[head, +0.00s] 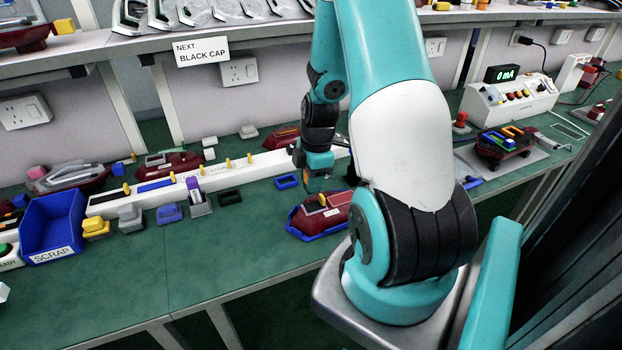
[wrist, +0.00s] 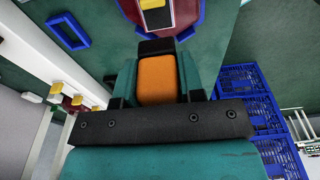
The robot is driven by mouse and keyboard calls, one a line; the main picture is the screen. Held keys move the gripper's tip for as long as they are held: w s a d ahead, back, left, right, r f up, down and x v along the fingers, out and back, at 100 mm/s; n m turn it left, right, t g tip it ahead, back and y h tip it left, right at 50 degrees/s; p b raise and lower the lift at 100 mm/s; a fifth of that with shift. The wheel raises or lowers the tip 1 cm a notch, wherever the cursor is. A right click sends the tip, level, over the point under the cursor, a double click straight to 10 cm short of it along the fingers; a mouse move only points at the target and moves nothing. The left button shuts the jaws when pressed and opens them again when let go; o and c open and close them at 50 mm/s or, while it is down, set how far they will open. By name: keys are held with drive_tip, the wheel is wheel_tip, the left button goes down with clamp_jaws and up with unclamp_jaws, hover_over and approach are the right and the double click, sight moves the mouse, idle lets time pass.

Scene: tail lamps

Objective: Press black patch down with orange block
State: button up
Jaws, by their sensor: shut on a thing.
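My gripper (wrist: 157,75) is shut on the orange block (wrist: 157,80), which sits between its teal fingers in the wrist view. A black piece (wrist: 157,46) shows at the block's far end; I cannot tell whether it is part of the block. Beyond lies a red tail lamp (wrist: 190,14) with a black patch (wrist: 157,17) beside white and yellow parts. In the head view my gripper (head: 318,182) points down just above the red lamp (head: 335,212), which rests in a blue cradle (head: 304,236). I cannot tell whether the block touches the lamp.
An empty blue frame (head: 287,181) lies left of the lamp. A white rail (head: 240,167) with yellow pegs runs behind. Colored caps and a blue scrap bin (head: 52,228) stand left. A sign (head: 202,51) reads "NEXT BLACK CAP". The green bench front is clear.

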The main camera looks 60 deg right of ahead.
sight(312, 207)
drive_tip(key=shift+f, duration=0.15)
drive_tip(key=shift+f+b, duration=1.85)
drive_tip(key=shift+f, duration=0.5)
drive_tip(key=shift+s+f+b, duration=0.1)
drive_tip(key=shift+f+b, duration=0.25)
drive_tip(key=shift+f, duration=0.25)
idle(0.3)
wheel_tip(312, 207, up, 6)
drive_tip(key=p, duration=0.5)
drive_tip(key=shift+r, duration=0.1)
idle(0.5)
